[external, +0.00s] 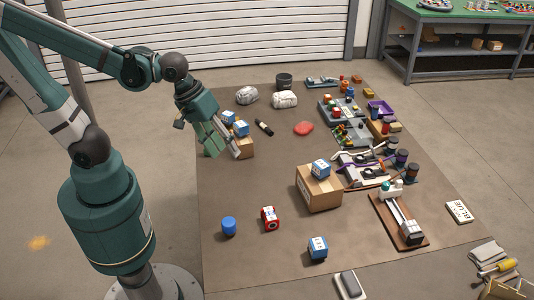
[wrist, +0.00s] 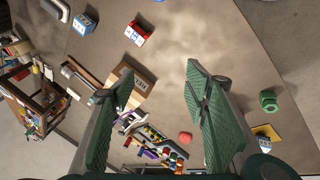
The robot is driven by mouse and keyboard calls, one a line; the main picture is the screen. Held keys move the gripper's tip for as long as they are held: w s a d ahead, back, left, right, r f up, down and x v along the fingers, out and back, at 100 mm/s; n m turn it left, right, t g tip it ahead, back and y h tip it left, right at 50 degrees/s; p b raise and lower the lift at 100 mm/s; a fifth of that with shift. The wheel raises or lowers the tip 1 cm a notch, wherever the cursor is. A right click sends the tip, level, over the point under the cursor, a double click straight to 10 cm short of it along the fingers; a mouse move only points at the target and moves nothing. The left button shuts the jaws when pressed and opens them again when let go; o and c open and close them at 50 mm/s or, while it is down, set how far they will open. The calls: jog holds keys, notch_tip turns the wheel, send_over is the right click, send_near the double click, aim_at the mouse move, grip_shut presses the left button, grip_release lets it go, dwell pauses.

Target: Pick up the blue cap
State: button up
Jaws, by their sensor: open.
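The blue cap (external: 229,226) is a small blue cylinder standing on the brown mat at its front left in the external view. In the wrist view, a sliver of blue at the top edge (wrist: 159,1) appears to be the cap, mostly cut off. My gripper (external: 222,152) is above the left part of the mat, well behind the cap and apart from it. Its two green fingers are spread with nothing between them in the wrist view (wrist: 157,85).
A red box (external: 270,218) stands just right of the cap, and a blue-and-white box (external: 318,248) is further right. A cardboard box (external: 319,188) with a blue box on top stands mid-mat. Pump parts crowd the right side. Bare mat surrounds the cap.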

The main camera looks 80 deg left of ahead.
jog(key=d+f+n+g, duration=0.2)
jog(key=d+f+n, duration=0.3)
jog(key=f+n, duration=0.15)
jog(key=n+g+b, duration=0.2)
jog(key=n, duration=0.5)
send_over(228, 221)
jog(key=a, duration=0.1)
jog(key=shift+m, duration=0.25)
notch_tip(228, 221, down, 8)
jog(key=shift+a+f, duration=0.1)
jog(key=shift+a, duration=0.05)
jog(key=shift+s+d+f+n, duration=0.15)
jog(key=shift+d+f+n, duration=0.15)
jog(key=shift+f+n, duration=0.2)
jog(key=shift+d+f+b, duration=0.15)
jog(key=shift+f+b, duration=0.2)
jog(key=shift+f, duration=0.9)
jog(key=shift+f, duration=0.1)
jog(key=shift+w+d+f+b, duration=0.15)
jog(key=shift+f+b, duration=0.3)
jog(key=shift+f, duration=0.8)
jog(key=shift+w+d+f+b, duration=0.15)
jog(key=shift+f+b, duration=0.25)
jog(key=shift+f, duration=0.8)
jog(key=shift+s, duration=0.1)
